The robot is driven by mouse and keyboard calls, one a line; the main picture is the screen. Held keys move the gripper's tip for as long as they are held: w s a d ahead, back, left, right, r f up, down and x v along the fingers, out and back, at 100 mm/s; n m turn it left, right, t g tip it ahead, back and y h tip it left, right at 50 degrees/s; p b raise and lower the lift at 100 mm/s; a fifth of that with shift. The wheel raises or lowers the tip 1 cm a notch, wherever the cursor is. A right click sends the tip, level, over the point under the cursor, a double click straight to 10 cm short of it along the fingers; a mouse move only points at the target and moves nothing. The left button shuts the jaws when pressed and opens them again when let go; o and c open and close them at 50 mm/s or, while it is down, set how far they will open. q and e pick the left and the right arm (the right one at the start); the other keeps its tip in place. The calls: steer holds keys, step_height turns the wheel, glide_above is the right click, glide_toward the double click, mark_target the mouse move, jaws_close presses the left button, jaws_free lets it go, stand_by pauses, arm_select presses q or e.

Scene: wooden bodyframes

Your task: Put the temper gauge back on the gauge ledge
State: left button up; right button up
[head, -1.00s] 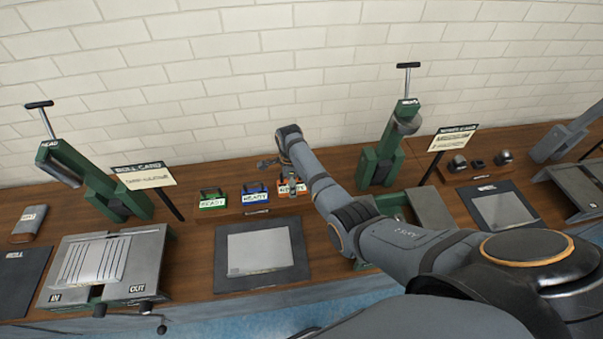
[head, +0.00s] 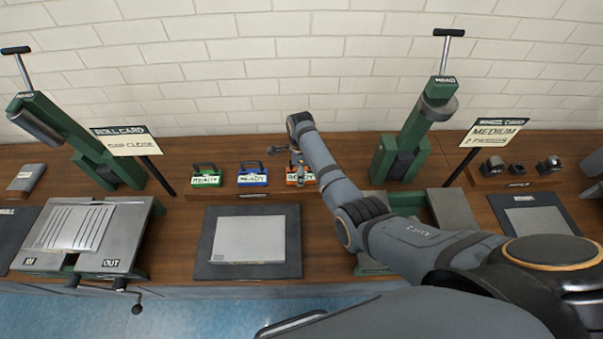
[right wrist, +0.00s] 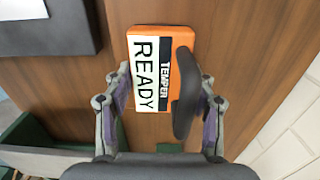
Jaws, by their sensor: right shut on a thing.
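The temper gauge is an orange block with a black handle and a white READY label. In the head view the temper gauge (head: 301,176) is at the right end of the gauge row, partly hidden by my right gripper (head: 296,160). The right wrist view shows the gauge (right wrist: 150,95) between the fingers of my right gripper (right wrist: 165,82), which is shut on it. The gauge ledge (head: 235,196) is a low wooden strip at the back of the bench. I cannot tell whether the gauge touches the ledge. My left gripper is not in view.
A green gauge (head: 206,177) and a blue gauge (head: 252,177) stand left of the temper gauge. A dark mat with a metal sheet (head: 250,240) lies in front. A green lever press (head: 405,150) stands right of my arm. The brick wall is behind.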

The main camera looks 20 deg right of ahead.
steer(key=shift+a, duration=0.35)
steer(key=o, duration=1.6)
steer(key=shift+f, duration=0.1)
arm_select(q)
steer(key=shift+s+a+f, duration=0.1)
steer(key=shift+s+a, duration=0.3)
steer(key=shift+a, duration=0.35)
arm_select(e)
steer(key=shift+o, duration=0.2)
steer(key=shift+d, duration=0.2)
steer(key=shift+a, duration=0.1)
arm_select(q)
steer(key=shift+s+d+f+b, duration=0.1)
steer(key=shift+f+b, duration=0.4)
steer(key=shift+b, duration=0.1)
arm_select(e)
step_height(320, 180, up, 12)
steer(key=shift+r, duration=0.25)
